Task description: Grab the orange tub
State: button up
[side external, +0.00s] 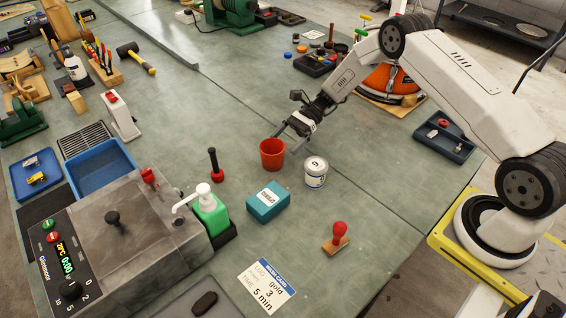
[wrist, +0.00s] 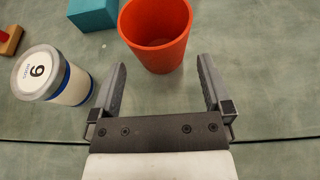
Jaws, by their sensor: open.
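The orange tub (side external: 272,155) stands upright and open-topped on the green bench, near the middle of the side view. In the wrist view the orange tub (wrist: 156,38) is at the top centre, just ahead of my fingertips. My gripper (side external: 291,144) is low over the bench to the right of the tub in the side view. In the wrist view my gripper (wrist: 161,75) is open and empty, with its two fingers spread on either side of the tub's near side. I cannot tell whether a finger touches the tub.
A white can marked 9 (side external: 316,172) stands close by, left of my fingers in the wrist view (wrist: 48,76). A teal box (side external: 268,202) sits in front, and a dark-handled stamp (side external: 215,165) stands left. A red-knobbed stamp (side external: 337,237) and a white card (side external: 263,285) lie nearer.

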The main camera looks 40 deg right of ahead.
aim_at(282, 143)
jog(key=shift+x, duration=2.6)
jog(key=shift+s+f, duration=0.1)
jog(key=shift+f, duration=0.05)
jog(key=c, duration=0.9)
jog(key=shift+r, duration=0.85)
jog(key=s+r, duration=0.3)
jog(key=s, duration=0.1)
jog(key=s+d+r, duration=0.1)
jog(key=s+r, duration=0.3)
jog(key=s, duration=0.1)
jog(key=s+r, duration=0.4)
jog(key=s, duration=0.1)
jog(key=shift+d+r, duration=0.2)
